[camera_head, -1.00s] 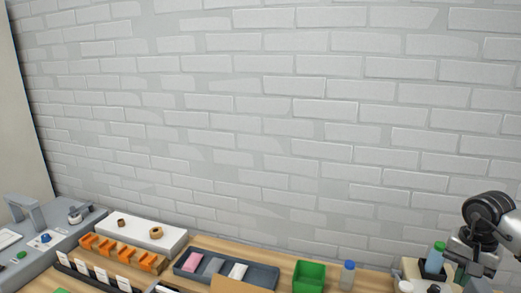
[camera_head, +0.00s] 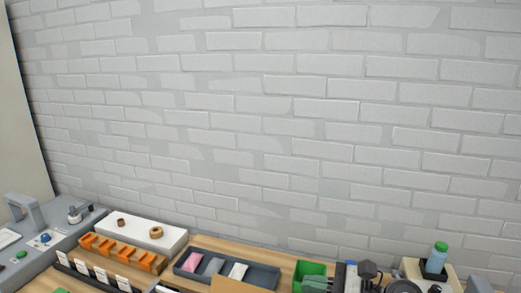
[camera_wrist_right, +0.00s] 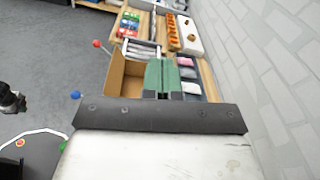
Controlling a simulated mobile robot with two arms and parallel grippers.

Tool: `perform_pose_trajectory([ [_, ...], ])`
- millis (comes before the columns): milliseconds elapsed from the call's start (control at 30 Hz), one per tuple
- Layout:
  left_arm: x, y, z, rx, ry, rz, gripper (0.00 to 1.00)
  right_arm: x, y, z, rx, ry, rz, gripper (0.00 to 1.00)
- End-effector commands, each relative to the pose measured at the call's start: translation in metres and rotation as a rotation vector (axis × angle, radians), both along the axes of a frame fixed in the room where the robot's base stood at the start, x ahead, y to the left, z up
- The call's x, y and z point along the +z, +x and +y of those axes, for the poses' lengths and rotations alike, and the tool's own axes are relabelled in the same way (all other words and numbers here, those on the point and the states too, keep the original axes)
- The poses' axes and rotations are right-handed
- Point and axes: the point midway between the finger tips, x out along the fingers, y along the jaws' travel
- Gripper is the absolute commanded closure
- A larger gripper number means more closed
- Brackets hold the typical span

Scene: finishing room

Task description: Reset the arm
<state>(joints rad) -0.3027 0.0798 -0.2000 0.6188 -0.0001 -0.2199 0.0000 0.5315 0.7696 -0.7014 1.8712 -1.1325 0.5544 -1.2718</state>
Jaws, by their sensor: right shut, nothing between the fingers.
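My left gripper is not seen in the head view.
A green-capped bottle (camera_head: 437,259) stands in a dark holder at right. A dark tray (camera_head: 262,276) with pink, grey and white items, an orange rack (camera_head: 122,252) and a white block (camera_head: 150,231) with two rings line the bench. A brick wall stands behind.

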Motion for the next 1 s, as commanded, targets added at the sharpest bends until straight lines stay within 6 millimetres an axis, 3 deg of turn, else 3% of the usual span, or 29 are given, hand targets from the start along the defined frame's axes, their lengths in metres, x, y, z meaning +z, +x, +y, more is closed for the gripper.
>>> perform_pose_trajectory([
  [33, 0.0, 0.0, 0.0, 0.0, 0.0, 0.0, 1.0, 0.008, -0.006, 0.01, -0.07, 0.184, 0.112, 1.0],
  [100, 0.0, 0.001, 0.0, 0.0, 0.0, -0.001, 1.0, 0.02, -0.006, 0.012, -0.18, 0.436, 0.28, 1.0],
  [267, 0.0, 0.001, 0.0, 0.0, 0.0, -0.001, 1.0, 0.017, -0.007, -0.015, -0.443, 0.995, 0.709, 1.0],
  [367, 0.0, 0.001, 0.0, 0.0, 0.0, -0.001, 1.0, -0.008, -0.014, -0.043, -0.628, 1.332, 0.99, 1.0],
  [467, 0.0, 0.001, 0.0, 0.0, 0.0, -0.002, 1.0, -0.047, -0.035, -0.071, -0.836, 1.659, 1.26, 1.0],
  [600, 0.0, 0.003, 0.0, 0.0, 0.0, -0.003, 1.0, -0.106, -0.084, -0.096, -1.151, 2.053, 1.566, 1.0],
  [700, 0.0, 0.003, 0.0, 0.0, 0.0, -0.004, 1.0, -0.136, -0.121, -0.104, -1.355, 2.252, 1.697, 1.0],
  [733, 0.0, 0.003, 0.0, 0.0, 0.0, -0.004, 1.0, -0.143, -0.132, -0.105, 1.355, -2.212, -1.659, 1.0],
  [1000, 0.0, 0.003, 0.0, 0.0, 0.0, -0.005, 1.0, -0.181, -0.221, -0.105, 1.297, -1.794, -1.266, 1.0],
])
